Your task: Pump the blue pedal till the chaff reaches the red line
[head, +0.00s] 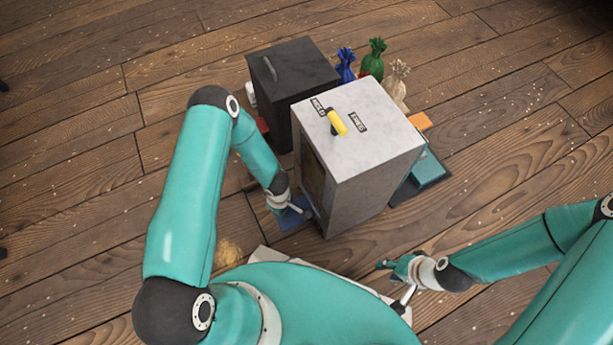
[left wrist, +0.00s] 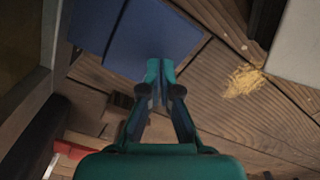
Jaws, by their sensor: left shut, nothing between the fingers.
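The blue pedal (head: 290,222) lies low beside the left face of the grey cabinet (head: 372,125). In the left wrist view the pedal (left wrist: 110,30) is a flat blue plate. My left gripper (head: 299,209) is shut and empty, with its fingertips (left wrist: 160,72) over or at the pedal's near edge; I cannot tell whether they touch it. The cabinet has a brownish window (head: 312,178), seen very obliquely. No red line or chaff level can be made out in it. My right gripper (head: 388,265) is right of the cabinet's front, its jaws unclear.
A yellow lever (head: 337,122) sits on the cabinet top between two small labels. A tan pile (head: 228,252) lies on the floor. Floor at left is clear.

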